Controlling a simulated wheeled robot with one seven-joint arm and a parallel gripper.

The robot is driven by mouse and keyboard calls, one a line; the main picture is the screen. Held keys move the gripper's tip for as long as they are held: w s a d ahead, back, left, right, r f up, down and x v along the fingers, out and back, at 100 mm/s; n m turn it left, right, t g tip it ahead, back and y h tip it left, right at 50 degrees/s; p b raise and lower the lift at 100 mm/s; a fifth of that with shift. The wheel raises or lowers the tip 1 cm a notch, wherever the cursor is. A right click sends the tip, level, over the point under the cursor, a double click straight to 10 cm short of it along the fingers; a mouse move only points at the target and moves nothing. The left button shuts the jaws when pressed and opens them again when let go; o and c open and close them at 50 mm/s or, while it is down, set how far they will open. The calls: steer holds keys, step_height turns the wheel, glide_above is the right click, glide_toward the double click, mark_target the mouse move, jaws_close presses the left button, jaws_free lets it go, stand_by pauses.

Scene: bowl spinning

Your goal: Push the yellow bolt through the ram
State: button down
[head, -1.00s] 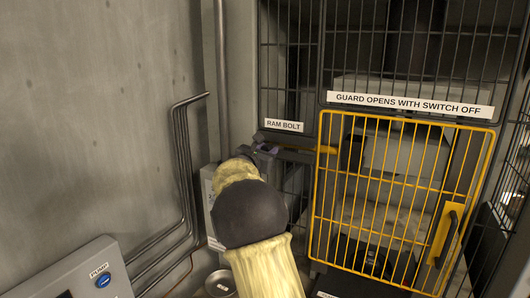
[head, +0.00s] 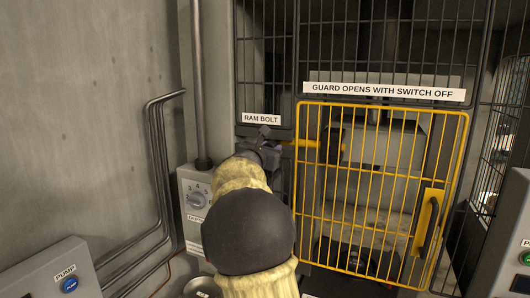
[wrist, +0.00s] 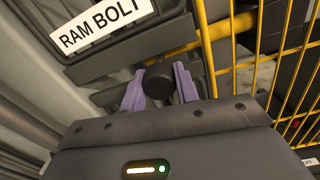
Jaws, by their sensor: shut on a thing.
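The yellow bolt (head: 302,143) lies level below the RAM BOLT sign (head: 261,118). Its right end shows behind the guard's bars, close to a dark block. The bolt also shows in the wrist view (wrist: 205,37), running right past the dark bracket. My gripper (head: 268,151) is at the bolt's left end, partly hidden by my arm in the head view. In the wrist view, the purple fingers of my gripper (wrist: 159,86) are shut on a dark round knob (wrist: 158,82), one on each side. The ram's hole is not clearly visible.
A yellow barred guard door (head: 380,106) stands shut on the right, with a handle (head: 428,222). A grey dial box (head: 195,200) is left of my arm. A pump box (head: 50,270) is at lower left. Pipes run along the left wall.

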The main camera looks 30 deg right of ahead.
steer(key=shift+s+d, duration=0.15)
steer(key=shift+d, duration=0.05)
steer(key=c, duration=1.1)
jaws_free()
steer(key=shift+s, duration=0.15)
steer(key=shift+o, duration=0.2)
steer(key=shift+a, duration=0.25)
steer(key=b+v, duration=0.6)
steer(key=v, duration=1.1)
